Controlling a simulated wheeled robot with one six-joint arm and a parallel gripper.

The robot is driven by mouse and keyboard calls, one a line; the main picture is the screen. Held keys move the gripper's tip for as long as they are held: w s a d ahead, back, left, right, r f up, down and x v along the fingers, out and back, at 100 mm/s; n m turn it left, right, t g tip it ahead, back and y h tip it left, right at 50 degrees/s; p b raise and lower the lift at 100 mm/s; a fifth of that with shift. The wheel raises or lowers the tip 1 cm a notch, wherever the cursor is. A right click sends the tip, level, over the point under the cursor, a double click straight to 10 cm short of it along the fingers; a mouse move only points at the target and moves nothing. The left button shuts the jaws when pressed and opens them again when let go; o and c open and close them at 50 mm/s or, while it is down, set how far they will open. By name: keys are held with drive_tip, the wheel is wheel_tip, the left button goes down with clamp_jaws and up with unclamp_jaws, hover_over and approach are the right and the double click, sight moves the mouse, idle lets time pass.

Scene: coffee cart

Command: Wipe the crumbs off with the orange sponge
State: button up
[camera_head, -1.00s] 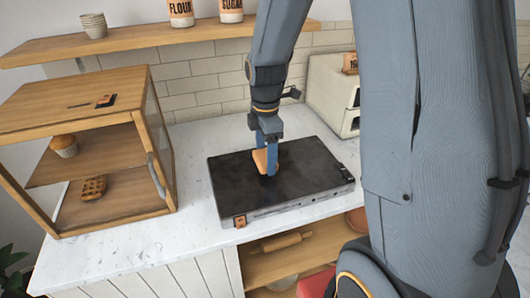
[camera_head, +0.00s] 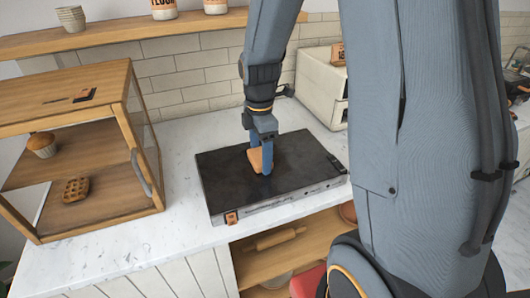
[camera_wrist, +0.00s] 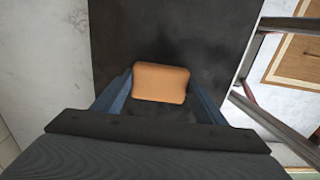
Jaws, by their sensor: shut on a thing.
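The orange sponge (camera_head: 254,160) is held between the blue fingers of my gripper (camera_head: 262,165), over the black top of a griddle-like slab (camera_head: 225,183) on the counter. In the wrist view the sponge (camera_wrist: 162,82) sits between the two fingers of my gripper (camera_wrist: 160,100), with the dark slab surface (camera_wrist: 190,35) behind it. The sponge is low at the slab; I cannot tell whether it touches. I cannot make out separate crumbs; the dark top shows only faint smudges.
A wooden display case (camera_head: 100,195) with a muffin (camera_head: 41,144) and a waffle (camera_head: 76,189) stands to the left. A cream appliance (camera_head: 320,85) stands at the back right. The white marble counter (camera_head: 120,250) is bare in front of the case. A shelf (camera_head: 130,36) runs above.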

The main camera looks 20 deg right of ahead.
drive_tip(key=shift+a, duration=0.45)
drive_tip(key=r+p, duration=0.2)
drive_tip(key=shift+a+r, duration=0.3)
drive_tip(key=shift+r+p, duration=2.25)
drive_tip(key=shift+r, duration=0.4)
